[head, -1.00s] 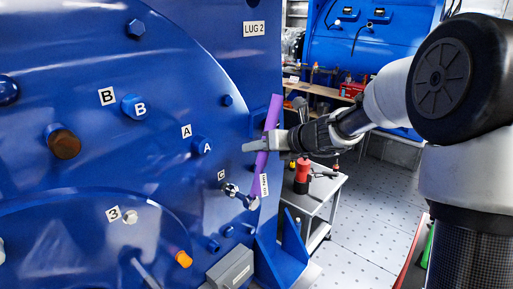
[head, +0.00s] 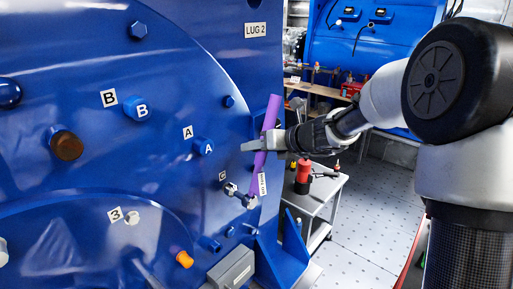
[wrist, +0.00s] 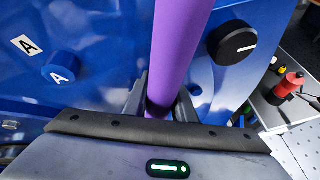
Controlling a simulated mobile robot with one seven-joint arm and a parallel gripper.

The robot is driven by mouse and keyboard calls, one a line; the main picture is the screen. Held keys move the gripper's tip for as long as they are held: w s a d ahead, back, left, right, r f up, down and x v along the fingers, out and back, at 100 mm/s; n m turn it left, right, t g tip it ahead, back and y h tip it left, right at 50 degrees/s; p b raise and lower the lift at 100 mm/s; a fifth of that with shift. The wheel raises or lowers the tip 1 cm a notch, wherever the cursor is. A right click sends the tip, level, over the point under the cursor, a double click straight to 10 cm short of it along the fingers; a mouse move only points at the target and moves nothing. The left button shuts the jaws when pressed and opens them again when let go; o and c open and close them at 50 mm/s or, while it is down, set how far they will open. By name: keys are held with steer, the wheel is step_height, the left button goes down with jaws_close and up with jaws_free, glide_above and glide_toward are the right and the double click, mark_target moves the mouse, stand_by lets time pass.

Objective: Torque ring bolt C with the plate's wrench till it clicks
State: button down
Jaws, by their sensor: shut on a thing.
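The purple-handled wrench (head: 272,112) stands nearly upright in front of the blue motor face, its top leaning slightly right. My gripper (head: 262,144) is shut on the purple handle, which also shows in the wrist view (wrist: 180,50) between my fingers (wrist: 160,108). The wrench's silver lower end (head: 250,202) is beside ring bolt C (head: 231,188), under the small C label (head: 222,176). I cannot tell whether its head is fully seated on that bolt. A white tag hangs by the handle's lower end. The wrist view does not show the wrench head.
Blue bolt caps A (head: 203,147) and B (head: 137,108) are left of the wrench. A grey box (head: 232,268) and a blue bracket (head: 283,262) are below. A cart (head: 318,195) with a red bottle (head: 303,172) stands to the right, with open floor beyond.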

steer(key=shift+w+a+r, duration=0.1)
steer(key=shift+w+a, duration=0.3)
steer(key=shift+a, duration=0.1)
steer(key=shift+w+d+f+m+g+y+p, duration=0.35)
steer(key=shift+w+d+f+p, duration=0.2)
steer(key=shift+p, duration=1.25)
steer(key=shift+w+d+f+m+g+y+p, duration=0.15)
steer(key=shift+w+d+f+m+g+p, duration=0.3)
steer(key=shift+p, duration=1.35)
steer(key=shift+w+d+f+p, duration=0.1)
steer(key=shift+w+d+p, duration=0.05)
steer(key=shift+w+p, duration=0.3)
steer(key=shift+f, duration=0.1)
steer(key=shift+w+d+f+m+g+y, duration=0.3)
steer(key=shift+w+d+f+m+y, duration=0.2)
steer(key=shift+w+f+m, duration=0.15)
steer(key=shift+f, duration=0.15)
steer(key=shift+w+d+f+m+y, duration=0.3)
steer(key=shift+w+d+f+m, duration=0.15)
steer(key=shift+f, duration=0.25)
steer(key=shift+a, duration=0.1)
